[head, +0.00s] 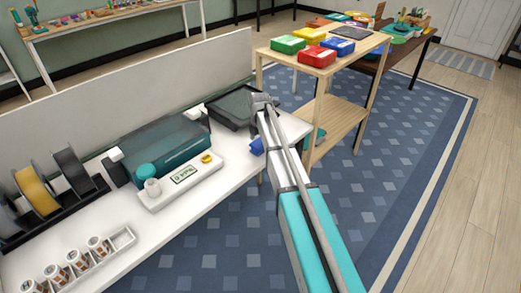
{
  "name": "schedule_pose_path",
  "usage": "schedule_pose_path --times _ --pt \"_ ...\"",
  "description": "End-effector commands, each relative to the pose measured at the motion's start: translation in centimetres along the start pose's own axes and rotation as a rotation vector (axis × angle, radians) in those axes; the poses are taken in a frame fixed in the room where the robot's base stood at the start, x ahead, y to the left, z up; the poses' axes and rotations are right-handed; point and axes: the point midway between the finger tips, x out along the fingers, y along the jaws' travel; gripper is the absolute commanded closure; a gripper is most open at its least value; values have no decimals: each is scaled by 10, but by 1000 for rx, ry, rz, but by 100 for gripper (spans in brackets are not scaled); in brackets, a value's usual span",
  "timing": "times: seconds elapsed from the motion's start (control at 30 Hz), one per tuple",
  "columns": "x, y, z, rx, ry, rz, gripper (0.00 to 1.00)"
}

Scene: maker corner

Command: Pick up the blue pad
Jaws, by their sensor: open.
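A blue box-like pad (311,35) lies on top of the wooden cart, at the back of a group with a yellow (337,42), a green (288,44) and a red one (318,56). A small blue piece (257,146) also shows at the white table's edge beside my arm, partly hidden; I cannot tell what it is. My gripper (262,101) is at the far end of my arm, over the white table's right end and near a dark tray. It is open, apart from the cart's pads. Its fingertips are hard to make out.
The white table (225,183) holds a teal machine (163,150), a white control strip (180,181), spools (35,187) and a rack of small cups (122,238). A dark flat tray (231,107) lies at its far end. The wooden cart (330,108) stands beyond; rug floor is clear at right.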

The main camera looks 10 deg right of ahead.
Motion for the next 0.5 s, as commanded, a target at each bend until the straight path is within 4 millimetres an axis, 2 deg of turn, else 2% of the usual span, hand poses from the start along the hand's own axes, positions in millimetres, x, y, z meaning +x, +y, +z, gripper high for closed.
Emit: schedule_pose_path --times 0.03,0.2,0.5 --pt "8 0 0 0 0 0 0" --pt "19 0 0 0 0 0 0" --pt "23 0 0 0 0 0 0"
